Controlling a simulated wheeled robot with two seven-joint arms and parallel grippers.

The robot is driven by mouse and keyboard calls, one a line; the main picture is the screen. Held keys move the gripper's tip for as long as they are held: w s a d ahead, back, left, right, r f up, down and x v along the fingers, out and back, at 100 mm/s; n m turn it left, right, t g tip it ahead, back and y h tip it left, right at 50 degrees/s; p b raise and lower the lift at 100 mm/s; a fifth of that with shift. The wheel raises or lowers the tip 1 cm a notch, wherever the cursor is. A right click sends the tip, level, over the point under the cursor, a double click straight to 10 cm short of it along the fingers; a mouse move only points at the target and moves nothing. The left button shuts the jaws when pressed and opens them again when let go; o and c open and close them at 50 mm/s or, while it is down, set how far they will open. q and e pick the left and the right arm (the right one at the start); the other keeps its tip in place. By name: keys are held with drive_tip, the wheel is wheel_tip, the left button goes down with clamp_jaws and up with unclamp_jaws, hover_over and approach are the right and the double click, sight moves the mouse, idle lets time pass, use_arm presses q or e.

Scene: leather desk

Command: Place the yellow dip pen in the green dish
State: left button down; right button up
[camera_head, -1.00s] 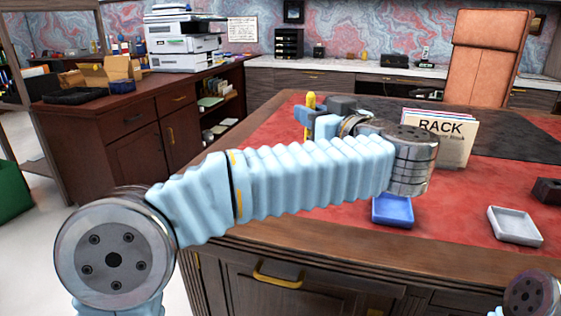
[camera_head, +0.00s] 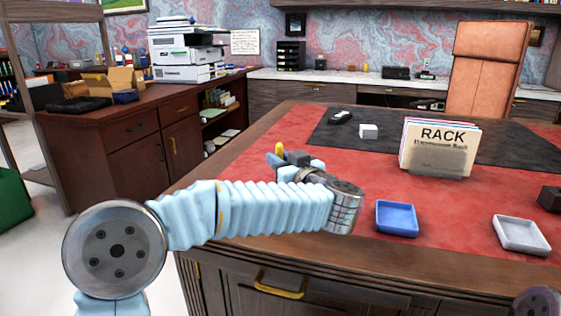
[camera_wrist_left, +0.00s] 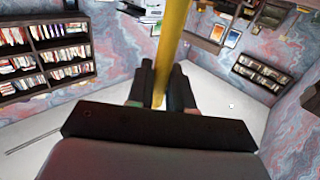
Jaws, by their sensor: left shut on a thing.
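The yellow dip pen (camera_wrist_left: 172,45) is held between the fingers of my left gripper (camera_wrist_left: 162,82), which is shut on it. In the head view only a short yellow end of the pen (camera_head: 279,148) shows above the left gripper (camera_head: 274,160), over the desk's left side. The rest is hidden by the gripper. No green dish can be made out on the desk in these frames. My right gripper is not in view.
A blue tray (camera_head: 397,217) and a pale grey tray (camera_head: 521,235) lie on the red desk top. A rack of papers (camera_head: 437,148) stands behind them. A white block (camera_head: 369,131) sits on the dark mat. Red surface around the blue tray is clear.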

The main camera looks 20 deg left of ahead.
use_arm(q)
drive_tip(key=c, duration=1)
unclamp_jaws()
drive_tip(key=shift+f, duration=0.1)
drive_tip(key=shift+s+d, duration=0.1)
drive_tip(key=b+v, duration=0.1)
drive_tip(key=v, duration=1)
drive_tip(key=shift+s+d, duration=0.25)
